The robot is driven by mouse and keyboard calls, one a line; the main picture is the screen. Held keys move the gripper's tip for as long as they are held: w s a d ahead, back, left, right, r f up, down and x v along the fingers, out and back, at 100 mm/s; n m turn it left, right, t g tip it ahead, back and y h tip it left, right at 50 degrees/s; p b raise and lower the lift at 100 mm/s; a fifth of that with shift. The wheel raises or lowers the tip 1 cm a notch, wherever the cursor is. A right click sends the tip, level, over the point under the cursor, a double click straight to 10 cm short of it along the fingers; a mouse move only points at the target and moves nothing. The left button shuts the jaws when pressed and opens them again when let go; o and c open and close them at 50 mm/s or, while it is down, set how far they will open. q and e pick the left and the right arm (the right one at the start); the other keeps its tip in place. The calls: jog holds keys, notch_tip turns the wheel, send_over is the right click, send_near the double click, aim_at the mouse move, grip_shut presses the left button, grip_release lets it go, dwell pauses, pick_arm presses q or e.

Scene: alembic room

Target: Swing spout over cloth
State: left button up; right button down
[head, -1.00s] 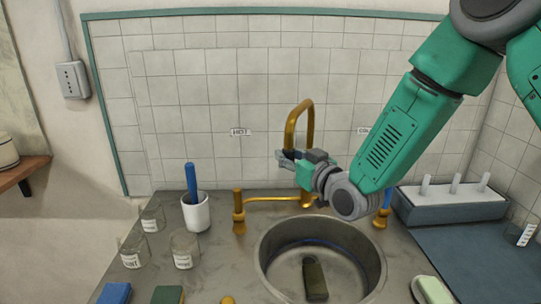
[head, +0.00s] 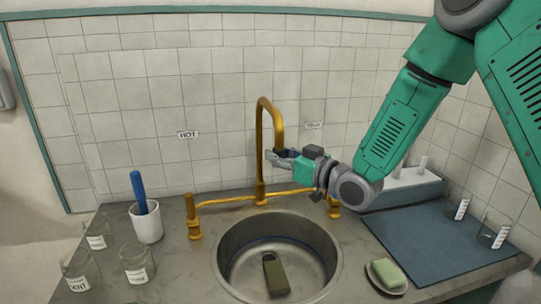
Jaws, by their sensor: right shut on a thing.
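The brass spout (head: 260,150) rises from the tap pipe behind the sink. It arches over to the right, and its short end hangs down right of the upright. My right gripper (head: 277,157) is shut on the spout's lower end, reaching in from the right. The fingers partly hide the spout's tip. An olive-green oblong thing (head: 275,273) lies in the round steel sink (head: 229,262), in front of and below the spout; I cannot tell if it is the cloth. My left gripper is not in view.
Left of the sink stand a white cup (head: 147,224) with a blue-handled tool and several labelled glass jars (head: 137,263). A green soap bar (head: 387,273) sits right of the sink. A blue mat (head: 430,235) and a pale rack (head: 400,194) lie further right. White tiles rise behind.

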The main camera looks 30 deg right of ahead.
jog(key=shift+s+d+f, duration=0.1)
jog(key=shift+s+f, duration=0.05)
jog(key=shift+f, duration=0.05)
jog(key=c, duration=1.7)
grip_release()
jog(key=o, duration=0.4)
jog(key=shift+s+d+r, duration=0.1)
jog(key=shift+s, duration=0.05)
jog(key=shift+o, duration=0.2)
jog(key=shift+s+d+r, duration=0.1)
jog(key=shift+s+d, duration=0.15)
jog(key=shift+w, duration=0.15)
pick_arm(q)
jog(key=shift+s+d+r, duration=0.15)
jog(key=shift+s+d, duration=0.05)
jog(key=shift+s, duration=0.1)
pick_arm(e)
jog(key=v, duration=1.2)
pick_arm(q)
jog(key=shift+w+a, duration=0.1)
pick_arm(e)
jog(key=shift+d, duration=0.1)
